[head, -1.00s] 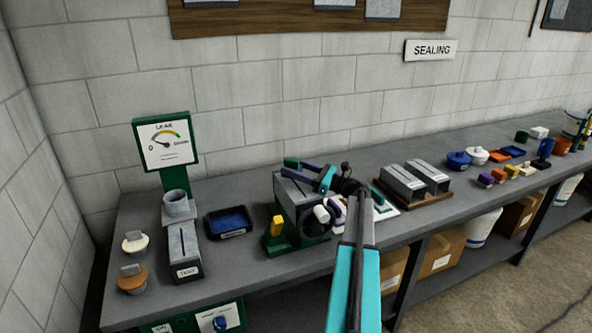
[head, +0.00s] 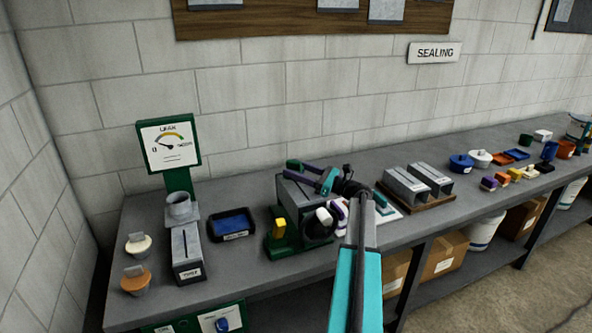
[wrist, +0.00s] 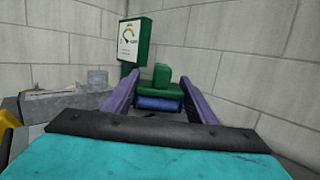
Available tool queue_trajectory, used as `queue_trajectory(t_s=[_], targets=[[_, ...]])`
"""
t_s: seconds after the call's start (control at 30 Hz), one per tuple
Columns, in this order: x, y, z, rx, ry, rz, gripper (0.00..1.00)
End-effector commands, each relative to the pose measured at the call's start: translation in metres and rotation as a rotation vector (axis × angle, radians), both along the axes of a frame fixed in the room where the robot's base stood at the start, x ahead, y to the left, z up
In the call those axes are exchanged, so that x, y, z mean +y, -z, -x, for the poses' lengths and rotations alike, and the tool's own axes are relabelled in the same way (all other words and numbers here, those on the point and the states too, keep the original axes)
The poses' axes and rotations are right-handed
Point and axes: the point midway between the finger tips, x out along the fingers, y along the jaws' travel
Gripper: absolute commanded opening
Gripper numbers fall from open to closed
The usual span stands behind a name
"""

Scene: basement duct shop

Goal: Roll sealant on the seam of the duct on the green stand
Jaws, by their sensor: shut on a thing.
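The grey duct (head: 289,190) sits on the green stand (head: 284,246) near the middle of the bench. A yellow part (head: 279,228) shows on the stand's left side. My gripper (head: 301,167) is over the top of the duct, with purple fingers and a teal body. In the wrist view my gripper (wrist: 160,98) is shut on a green roller holder (wrist: 160,76) with a blue roller (wrist: 160,104) across its lower part.
A green gauge panel (head: 168,127), a grey test box (head: 187,252) and a dark tray with blue inside (head: 231,236) stand to the left. Two grey ducts (head: 418,180) lie on a brown board to the right. Several small containers stand farther right.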

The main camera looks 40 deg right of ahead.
Motion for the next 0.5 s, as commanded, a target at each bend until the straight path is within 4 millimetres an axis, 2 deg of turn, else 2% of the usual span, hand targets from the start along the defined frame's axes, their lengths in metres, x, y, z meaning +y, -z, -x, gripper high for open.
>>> queue_trajectory(t_s=[0.5], targets=[[0.012,-0.001,0.028,0.001,0.0,0.0,0.34]])
